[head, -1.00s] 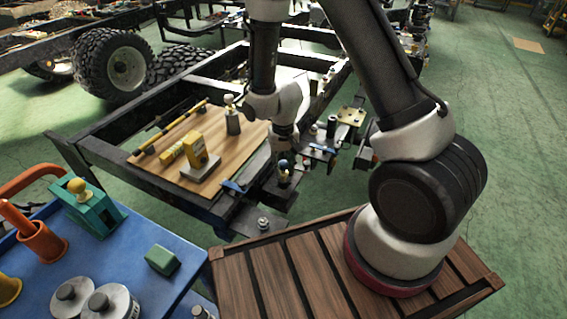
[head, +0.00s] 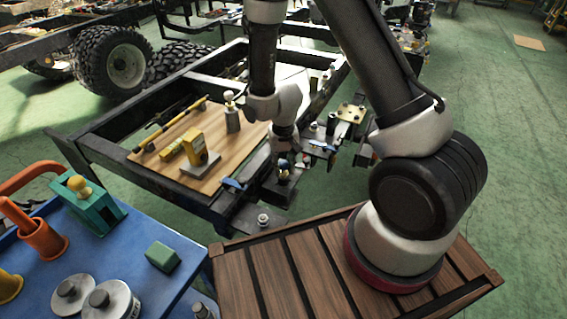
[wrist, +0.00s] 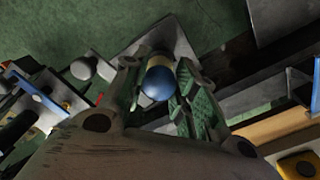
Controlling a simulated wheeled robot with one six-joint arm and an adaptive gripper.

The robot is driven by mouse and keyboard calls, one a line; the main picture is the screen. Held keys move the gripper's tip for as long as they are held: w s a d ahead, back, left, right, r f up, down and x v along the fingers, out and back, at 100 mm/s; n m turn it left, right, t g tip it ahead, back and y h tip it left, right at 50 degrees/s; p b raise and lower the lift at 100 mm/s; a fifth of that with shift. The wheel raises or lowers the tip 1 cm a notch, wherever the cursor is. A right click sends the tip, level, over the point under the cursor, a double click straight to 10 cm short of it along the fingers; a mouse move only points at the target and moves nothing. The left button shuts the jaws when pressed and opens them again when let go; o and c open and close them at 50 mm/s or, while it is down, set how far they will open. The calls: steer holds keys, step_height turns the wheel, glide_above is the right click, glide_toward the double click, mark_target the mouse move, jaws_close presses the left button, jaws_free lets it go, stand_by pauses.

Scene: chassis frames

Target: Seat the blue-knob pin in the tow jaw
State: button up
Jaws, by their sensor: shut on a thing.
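The blue-knob pin shows its round blue knob (wrist: 157,82) and a pale yellowish collar in the wrist view. My gripper (wrist: 158,76) is shut on it, with a green-padded finger on each side. In the head view the blue knob (head: 283,164) shows just below my wrist, at the near end of the dark chassis frame. What appears to be the tow jaw (head: 277,190) is the dark block directly under the knob. The pin's lower shank is hidden, so I cannot tell how far it sits in the jaw.
A wooden board (head: 232,160) on the chassis frame carries a yellow block (head: 198,152) and other parts. A blue bench (head: 125,265) stands at left with a green block (head: 162,256) and tools. Brackets and a brass plate (head: 351,113) lie right of my gripper.

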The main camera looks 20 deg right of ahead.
steer(key=shift+f, duration=0.35)
steer(key=o, duration=1.1)
steer(key=shift+r, duration=1.5)
steer(key=shift+r, duration=2.5)
